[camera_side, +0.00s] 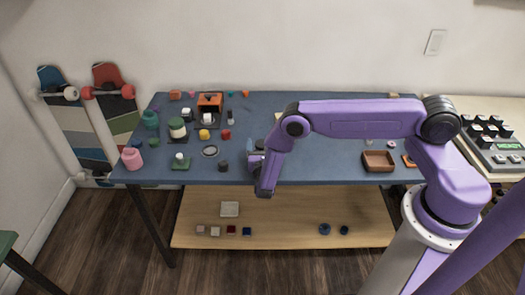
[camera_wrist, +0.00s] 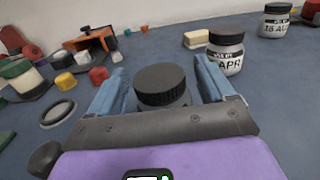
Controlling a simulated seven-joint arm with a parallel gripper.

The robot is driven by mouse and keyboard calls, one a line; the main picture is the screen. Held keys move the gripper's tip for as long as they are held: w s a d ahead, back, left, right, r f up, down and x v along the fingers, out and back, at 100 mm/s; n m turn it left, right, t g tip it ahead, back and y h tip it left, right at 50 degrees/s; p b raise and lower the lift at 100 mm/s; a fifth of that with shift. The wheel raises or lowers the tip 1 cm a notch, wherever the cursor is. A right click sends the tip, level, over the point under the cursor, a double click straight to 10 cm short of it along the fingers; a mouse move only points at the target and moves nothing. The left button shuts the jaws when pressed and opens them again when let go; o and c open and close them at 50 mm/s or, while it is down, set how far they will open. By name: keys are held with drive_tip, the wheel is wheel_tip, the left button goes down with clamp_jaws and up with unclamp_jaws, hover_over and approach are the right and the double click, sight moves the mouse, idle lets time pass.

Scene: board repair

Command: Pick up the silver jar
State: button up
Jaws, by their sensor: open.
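A jar with a ridged black lid (camera_wrist: 162,84) and a grey, silvery body stands on the blue tabletop (camera_wrist: 150,53) in the wrist view. My gripper (camera_wrist: 162,74) is open, its two blue fingers to the left and right of this jar with gaps showing on both sides. The lower body of the jar is hidden by the gripper's dark front edge. In the side view my gripper (camera_side: 256,158) is low over the table near its front edge, and the jar between the fingers cannot be made out there.
A jar labelled APR (camera_wrist: 227,55) stands just beyond the right finger, and another labelled jar (camera_wrist: 275,22) is farther right. A metal ring (camera_wrist: 58,114), coloured blocks (camera_wrist: 66,81) and an orange bin (camera_wrist: 92,42) lie to the left. A brown tray (camera_side: 378,161) sits at the right.

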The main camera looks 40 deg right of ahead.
drive_tip(key=c, duration=1.2)
